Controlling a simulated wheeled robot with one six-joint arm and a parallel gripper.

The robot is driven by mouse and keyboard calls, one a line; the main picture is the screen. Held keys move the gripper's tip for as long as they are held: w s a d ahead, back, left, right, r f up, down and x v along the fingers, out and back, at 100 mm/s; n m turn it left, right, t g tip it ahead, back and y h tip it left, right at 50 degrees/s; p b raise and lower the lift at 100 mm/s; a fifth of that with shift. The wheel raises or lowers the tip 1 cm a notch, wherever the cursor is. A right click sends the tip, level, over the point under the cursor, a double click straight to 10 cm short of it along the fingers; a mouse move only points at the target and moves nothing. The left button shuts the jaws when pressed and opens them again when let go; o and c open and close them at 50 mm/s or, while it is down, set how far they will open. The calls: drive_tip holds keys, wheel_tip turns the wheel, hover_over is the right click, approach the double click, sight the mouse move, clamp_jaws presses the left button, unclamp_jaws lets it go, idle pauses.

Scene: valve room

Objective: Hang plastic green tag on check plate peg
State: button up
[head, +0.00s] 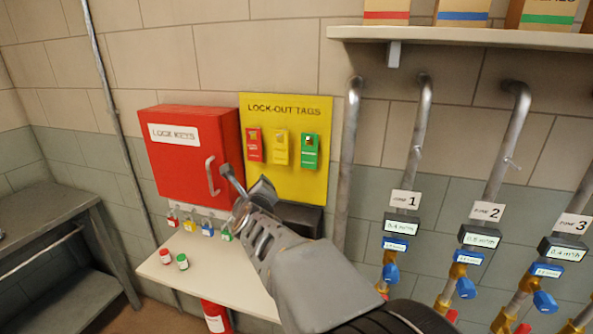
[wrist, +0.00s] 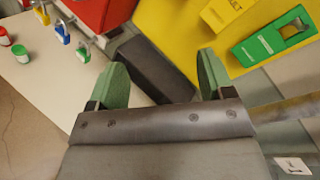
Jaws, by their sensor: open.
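The green plastic tag (head: 309,152) hangs at the right of the row on the yellow LOCK-OUT TAGS board (head: 285,184). In the wrist view the green tag (wrist: 275,37) is at the upper right, beyond my right finger. My gripper (head: 247,180) is open in front of the board's lower left, below and left of the green tag. In the wrist view the two green-padded fingers of my gripper (wrist: 160,68) stand wide apart, with nothing held between them. I cannot make out a check plate or its peg for certain in either view.
Red (head: 254,145) and yellow (head: 281,147) tags hang beside the green one. A red LOCK KEYS box (head: 190,165) with a handle is at left. A dark box (head: 297,218) sits below the board, above a pale shelf (head: 190,290). Pipes with zone signs (head: 405,201) stand right.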

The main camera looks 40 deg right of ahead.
sight(309, 152)
drive_tip(key=s+d+r+m+g+h, duration=0.2)
drive_tip(key=s+d+m+h, duration=0.1)
drive_tip(key=d+m, duration=0.3)
drive_tip(key=s+d+r+m+g+h, duration=0.2)
drive_tip(key=d+m+g+h, duration=0.15)
drive_tip(key=m, duration=0.45)
drive_tip(key=shift+t, duration=0.25)
drive_tip(key=x, duration=0.3)
drive_tip(key=p+x, duration=0.1)
drive_tip(key=x, duration=0.5)
drive_tip(key=shift+s+d+f, duration=0.15)
drive_tip(key=shift+d+f, duration=0.1)
drive_tip(key=shift+d, duration=0.1)
drive_tip(key=shift+r+b+x, duration=0.2)
drive_tip(key=shift+b+x, duration=0.1)
drive_tip(key=shift+x, duration=1.25)
drive_tip(key=c, duration=0.9)
drive_tip(key=shift+r, duration=0.7)
